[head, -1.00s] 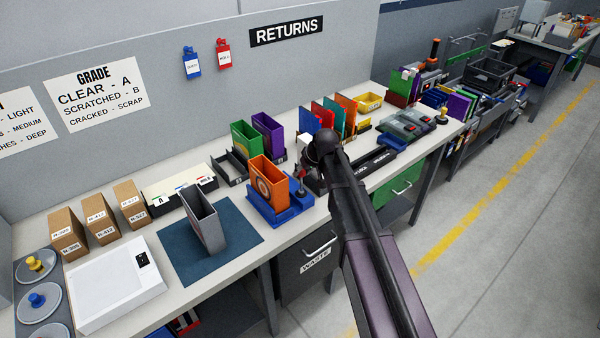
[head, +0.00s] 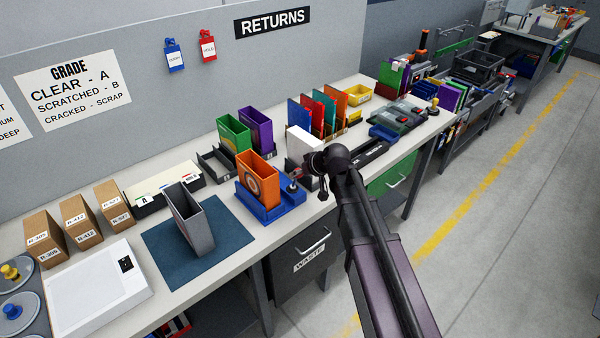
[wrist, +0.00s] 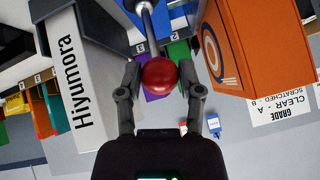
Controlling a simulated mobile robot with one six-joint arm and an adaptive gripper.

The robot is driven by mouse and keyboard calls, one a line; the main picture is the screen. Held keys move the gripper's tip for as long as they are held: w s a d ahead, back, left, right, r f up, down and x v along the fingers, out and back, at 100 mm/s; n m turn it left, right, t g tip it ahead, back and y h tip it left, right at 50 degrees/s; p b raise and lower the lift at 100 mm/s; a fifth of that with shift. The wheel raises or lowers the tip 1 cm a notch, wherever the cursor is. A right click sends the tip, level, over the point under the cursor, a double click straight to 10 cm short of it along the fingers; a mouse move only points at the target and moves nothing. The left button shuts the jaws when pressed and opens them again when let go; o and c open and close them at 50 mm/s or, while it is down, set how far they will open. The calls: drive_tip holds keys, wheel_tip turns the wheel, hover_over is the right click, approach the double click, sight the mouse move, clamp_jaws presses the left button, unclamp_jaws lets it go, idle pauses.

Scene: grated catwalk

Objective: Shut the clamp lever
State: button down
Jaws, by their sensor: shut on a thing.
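The blue clamp fixture (head: 272,206) stands on the bench with an orange case (head: 258,176) upright in it. The clamp lever is a metal rod (wrist: 146,22) with a red ball knob (wrist: 159,76), seen large in the wrist view. My gripper (wrist: 160,82) has one finger on each side of the knob and is shut on it. In the head view my gripper (head: 304,178) is at the right side of the fixture, and my wrist hides part of the lever. The orange case also shows at the right of the wrist view (wrist: 245,50).
A white box (wrist: 85,95) stands close beside my gripper. Green (head: 233,134) and purple (head: 258,128) cases stand behind the fixture. A grey case (head: 190,220) stands on the blue mat (head: 225,250) to the left. A waste drawer (head: 300,262) is below.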

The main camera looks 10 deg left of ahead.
drive_tip(key=shift+s+d+f, duration=0.1)
drive_tip(key=shift+s+d, duration=0.05)
drive_tip(key=shift+d, duration=0.15)
idle(0.5)
drive_tip(key=shift+c, duration=1.3)
unclamp_jaws()
